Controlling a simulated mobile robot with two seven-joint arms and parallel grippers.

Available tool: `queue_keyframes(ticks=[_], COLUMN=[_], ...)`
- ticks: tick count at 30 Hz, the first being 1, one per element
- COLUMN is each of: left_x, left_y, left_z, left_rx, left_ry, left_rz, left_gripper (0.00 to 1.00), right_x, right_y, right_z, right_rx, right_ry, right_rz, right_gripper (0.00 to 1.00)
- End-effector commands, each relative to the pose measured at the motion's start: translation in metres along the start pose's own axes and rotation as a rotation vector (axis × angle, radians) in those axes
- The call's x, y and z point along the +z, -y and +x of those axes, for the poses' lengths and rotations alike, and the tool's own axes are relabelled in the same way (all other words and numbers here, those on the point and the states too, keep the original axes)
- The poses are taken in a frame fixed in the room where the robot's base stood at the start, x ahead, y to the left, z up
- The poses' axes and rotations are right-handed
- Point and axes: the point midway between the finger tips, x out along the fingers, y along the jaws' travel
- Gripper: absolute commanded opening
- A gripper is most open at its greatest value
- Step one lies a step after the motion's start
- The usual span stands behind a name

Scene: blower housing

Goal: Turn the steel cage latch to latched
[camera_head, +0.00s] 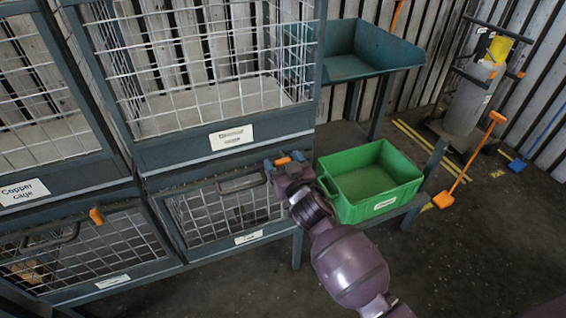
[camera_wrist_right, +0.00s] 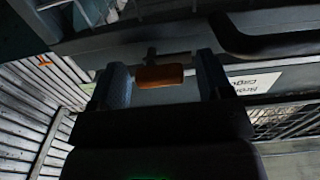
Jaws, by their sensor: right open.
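An orange latch handle (camera_head: 283,161) is at the upper right corner of a lower wire-mesh cage door (camera_head: 220,210) in the head view. The door's label (camera_head: 249,237) is too small to read, so I cannot tell for certain that this is the steel cage. My right gripper (camera_head: 284,163) is at this latch. In the right wrist view the orange handle (camera_wrist_right: 160,76) lies crosswise between the two open fingers (camera_wrist_right: 163,82), with gaps visible beside it. Another orange latch (camera_head: 97,215) is on the lower left cage. My left gripper is not in view.
A dark bar handle (camera_head: 240,184) is on the door beside the latch. An upper cage (camera_head: 200,70) stands above, and a copper-labelled cage (camera_head: 50,130) at left. A green bin (camera_head: 370,180) sits on a shelf close to my right arm. Open floor (camera_head: 490,250) lies right.

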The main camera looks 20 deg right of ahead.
Motion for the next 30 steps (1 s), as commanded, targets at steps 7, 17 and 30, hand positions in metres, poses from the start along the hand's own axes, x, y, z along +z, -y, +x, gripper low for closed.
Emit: queue_keyframes(ticks=[7,17,30], left_x=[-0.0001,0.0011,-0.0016], left_y=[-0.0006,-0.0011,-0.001], left_z=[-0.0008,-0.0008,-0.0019], left_rx=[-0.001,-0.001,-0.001], left_ry=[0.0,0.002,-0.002], left_rz=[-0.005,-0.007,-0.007], left_gripper=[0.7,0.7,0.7], right_x=[-0.0003,-0.0004,-0.0013], right_y=[-0.0002,0.0,0.0001], right_z=[0.0005,0.0003,0.0006], right_rx=[0.0,0.0,0.001], right_ry=[0.0,0.0,-0.002], right_rz=[0.0,0.0,-0.107], right_gripper=[0.72,0.23,0.23])
